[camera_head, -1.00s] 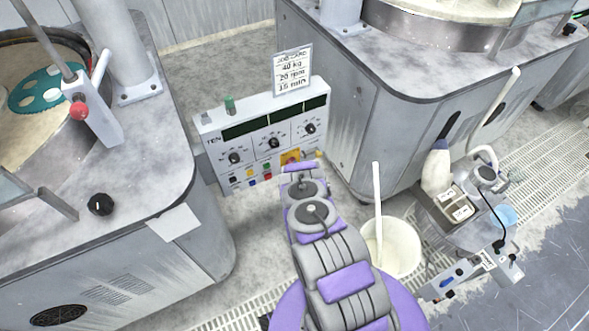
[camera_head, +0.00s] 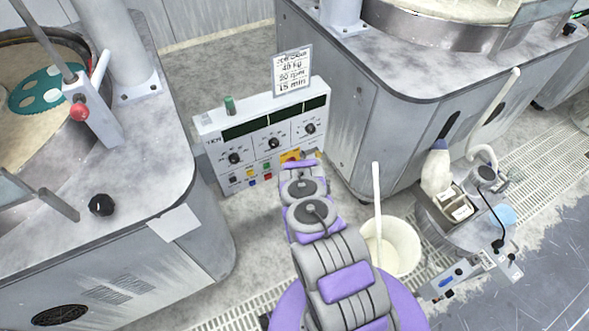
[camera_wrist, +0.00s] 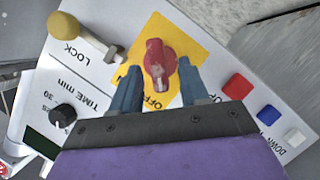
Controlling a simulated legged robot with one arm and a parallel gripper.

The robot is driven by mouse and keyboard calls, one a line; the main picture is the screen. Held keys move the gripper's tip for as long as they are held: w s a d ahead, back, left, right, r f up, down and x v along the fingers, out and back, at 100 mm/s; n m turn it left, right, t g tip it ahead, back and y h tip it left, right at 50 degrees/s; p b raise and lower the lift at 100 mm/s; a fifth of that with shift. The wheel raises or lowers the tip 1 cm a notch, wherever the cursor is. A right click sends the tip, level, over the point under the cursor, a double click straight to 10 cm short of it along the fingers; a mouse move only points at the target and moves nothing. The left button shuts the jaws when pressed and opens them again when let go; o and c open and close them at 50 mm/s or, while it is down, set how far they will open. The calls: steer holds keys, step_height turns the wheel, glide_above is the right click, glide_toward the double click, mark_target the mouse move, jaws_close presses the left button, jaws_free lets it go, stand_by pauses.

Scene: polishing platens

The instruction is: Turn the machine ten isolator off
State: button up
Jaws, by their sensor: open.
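The machine ten control box (camera_head: 262,140) is marked TEN and stands on the floor between two large machines. In the wrist view the red isolator knob (camera_wrist: 158,62) sits on a yellow plate (camera_wrist: 150,40) with part of an OFF label showing. My gripper (camera_wrist: 158,82) is open, its two blue fingers on either side of the knob's lower part. I cannot tell whether the fingers touch it. In the head view my arm hides most of the isolator; a bit of the yellow plate (camera_head: 289,156) shows.
A LOCK pin with a yellow ball end (camera_wrist: 64,26) is beside the isolator. Red (camera_wrist: 237,87), blue (camera_wrist: 268,115) and white (camera_wrist: 294,136) buttons lie on the other side. A job card (camera_head: 292,71) stands atop the box. A white bucket (camera_head: 400,247) stands right of my arm.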

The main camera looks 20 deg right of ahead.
steer(key=p+v, duration=0.3)
steer(key=v, duration=1.1)
steer(key=shift+s, duration=0.45)
steer(key=shift+f, duration=0.1)
